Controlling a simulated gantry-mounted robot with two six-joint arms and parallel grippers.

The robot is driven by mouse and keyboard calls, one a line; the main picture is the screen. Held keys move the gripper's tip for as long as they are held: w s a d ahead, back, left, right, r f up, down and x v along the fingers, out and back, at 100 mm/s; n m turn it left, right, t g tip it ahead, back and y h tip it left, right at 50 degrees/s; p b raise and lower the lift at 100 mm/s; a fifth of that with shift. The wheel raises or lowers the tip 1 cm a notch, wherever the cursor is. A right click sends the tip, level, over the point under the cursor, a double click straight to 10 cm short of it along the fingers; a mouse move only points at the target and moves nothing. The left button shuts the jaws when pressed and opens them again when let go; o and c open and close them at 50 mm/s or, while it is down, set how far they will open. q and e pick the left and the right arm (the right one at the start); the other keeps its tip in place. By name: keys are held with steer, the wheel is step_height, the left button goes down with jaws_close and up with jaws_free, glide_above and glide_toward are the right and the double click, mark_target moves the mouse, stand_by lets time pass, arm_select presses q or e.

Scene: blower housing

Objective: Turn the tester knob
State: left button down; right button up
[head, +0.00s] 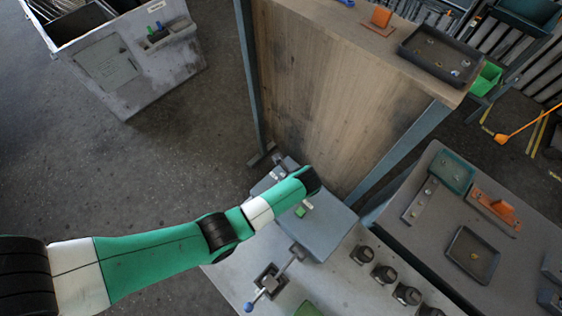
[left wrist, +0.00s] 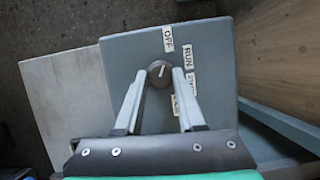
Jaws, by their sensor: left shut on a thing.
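The tester is a blue-grey box (head: 325,228) on the light bench, partly covered by my left arm in the head view. Its top face (left wrist: 125,55) fills the middle of the left wrist view. The round dark tester knob (left wrist: 159,74) has a white pointer mark directed up and slightly right. An OFF label (left wrist: 168,39) and a RUN label (left wrist: 188,57) lie around it; further labels are partly hidden by a finger. My left gripper (left wrist: 158,80) is shut on the knob, one finger on each side. My right gripper is not in view.
A metal lever clamp with a blue tip (head: 249,307) and several dark round fittings (head: 383,273) stand on the bench near the tester. A tall wooden panel (head: 325,95) rises close behind it. A side table (head: 440,245) with trays is at the right.

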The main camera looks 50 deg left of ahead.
arm_select(q)
steer(key=shift+n, duration=0.5)
steer(key=c, duration=0.5)
jaws_free()
steer(key=v, duration=0.4)
steer(key=p+v, duration=0.1)
steer(key=v, duration=0.2)
steer(key=p+v, duration=0.1)
steer(key=v, duration=0.3)
steer(key=shift+w+d+r, duration=0.15)
steer(key=shift+w+r, duration=0.1)
